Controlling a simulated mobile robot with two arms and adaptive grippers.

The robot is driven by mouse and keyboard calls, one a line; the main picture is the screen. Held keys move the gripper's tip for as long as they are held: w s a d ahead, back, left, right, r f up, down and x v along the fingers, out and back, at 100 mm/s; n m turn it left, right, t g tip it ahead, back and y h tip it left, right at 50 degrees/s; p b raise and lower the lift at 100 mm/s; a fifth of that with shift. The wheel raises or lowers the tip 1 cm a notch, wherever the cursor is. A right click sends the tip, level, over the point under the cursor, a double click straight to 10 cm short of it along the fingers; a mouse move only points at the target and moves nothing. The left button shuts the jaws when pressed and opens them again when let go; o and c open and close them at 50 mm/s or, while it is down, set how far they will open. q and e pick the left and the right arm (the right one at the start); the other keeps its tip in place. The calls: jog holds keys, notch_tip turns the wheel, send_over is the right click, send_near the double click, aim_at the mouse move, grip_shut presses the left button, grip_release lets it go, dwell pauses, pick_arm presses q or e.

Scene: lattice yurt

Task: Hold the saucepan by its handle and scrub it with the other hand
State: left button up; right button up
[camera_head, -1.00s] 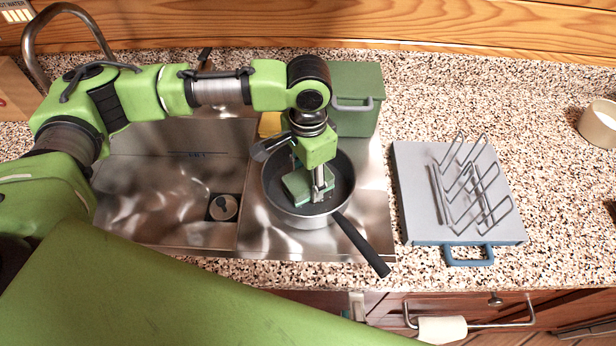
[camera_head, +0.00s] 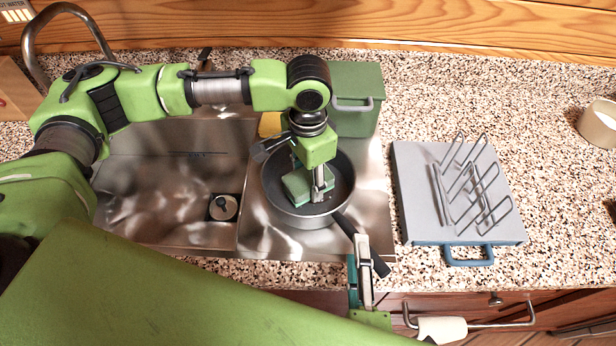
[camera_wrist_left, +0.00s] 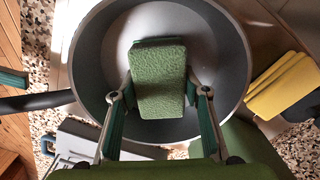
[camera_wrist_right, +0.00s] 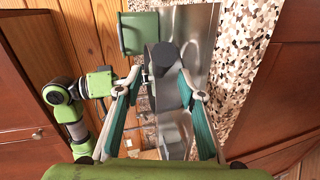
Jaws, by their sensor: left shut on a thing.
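The dark saucepan (camera_head: 337,183) sits upright on the steel drainer, its black handle (camera_head: 345,224) pointing to the front right. My left gripper (camera_head: 318,197) is shut on a green sponge (camera_head: 296,187) inside the pan. The left wrist view shows the sponge (camera_wrist_left: 158,80) between the fingers, over the pan's floor; whether it touches is unclear. My right gripper (camera_head: 358,258) is at the handle's outer end.
A steel sink (camera_head: 165,190) lies left of the pan. A green box (camera_head: 355,95) stands behind it, and a yellow item (camera_head: 270,124) beside that. A grey board with a wire rack (camera_head: 415,175) lies to the right. A towel bar (camera_head: 500,323) juts out in front.

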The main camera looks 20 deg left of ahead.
jog(key=shift+x, duration=1.25)
jog(key=shift+r, duration=0.1)
grip_shut()
